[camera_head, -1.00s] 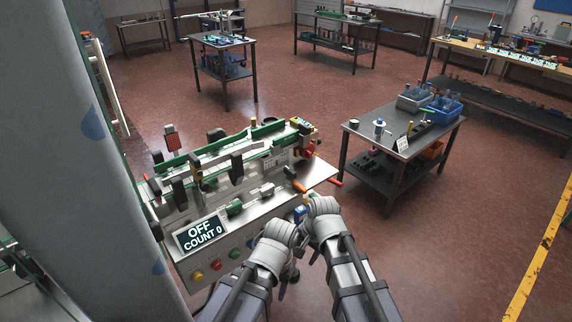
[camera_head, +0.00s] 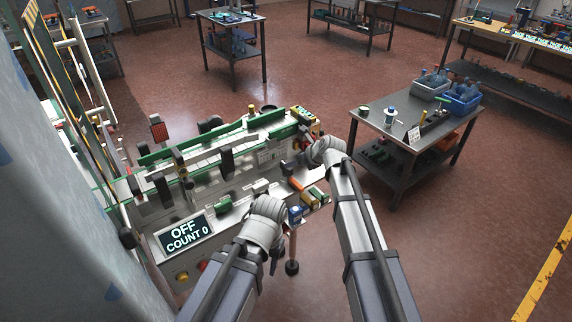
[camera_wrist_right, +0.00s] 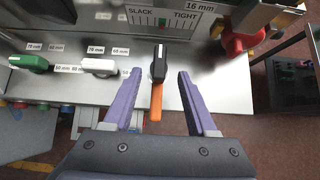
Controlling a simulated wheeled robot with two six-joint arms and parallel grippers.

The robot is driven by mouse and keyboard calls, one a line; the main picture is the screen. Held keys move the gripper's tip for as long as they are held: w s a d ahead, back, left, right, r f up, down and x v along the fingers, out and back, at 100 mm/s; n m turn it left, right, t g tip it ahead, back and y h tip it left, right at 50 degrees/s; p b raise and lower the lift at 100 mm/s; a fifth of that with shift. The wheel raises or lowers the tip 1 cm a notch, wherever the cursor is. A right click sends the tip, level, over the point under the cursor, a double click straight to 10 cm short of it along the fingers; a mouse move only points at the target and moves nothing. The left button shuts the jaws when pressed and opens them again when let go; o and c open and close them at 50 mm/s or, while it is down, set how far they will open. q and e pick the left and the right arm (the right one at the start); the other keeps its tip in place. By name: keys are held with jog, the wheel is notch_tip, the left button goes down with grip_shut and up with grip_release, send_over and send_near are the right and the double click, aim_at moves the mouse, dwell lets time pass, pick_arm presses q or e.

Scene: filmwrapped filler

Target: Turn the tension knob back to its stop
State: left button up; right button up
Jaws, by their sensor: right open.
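A red knob (camera_wrist_right: 240,38) is at the right of the SLACK–TIGHT scale (camera_wrist_right: 163,20) in the right wrist view, partly cut by dark machine parts. The scale has a green mark near its middle. My right gripper (camera_wrist_right: 160,74) is open, pointing towards the scale, with nothing clamped. A black-and-orange handled piece (camera_wrist_right: 159,62) shows between its fingers; I cannot tell its height relative to them. In the head view the right gripper (camera_head: 303,160) is over the machine's right end. My left gripper (camera_head: 273,262) is low at the machine's front; its jaws are hidden behind the wrist.
The machine's deck holds green (camera_wrist_right: 30,63) and white (camera_wrist_right: 98,66) handles with millimetre labels. Its display (camera_head: 186,234) reads OFF, COUNT 0.

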jog(key=b+x, duration=0.5)
jog(key=x, duration=0.3)
jog(key=shift+b, duration=0.3)
jog(key=shift+r, duration=0.1)
jog(key=shift+c, duration=0.4)
grip_shut()
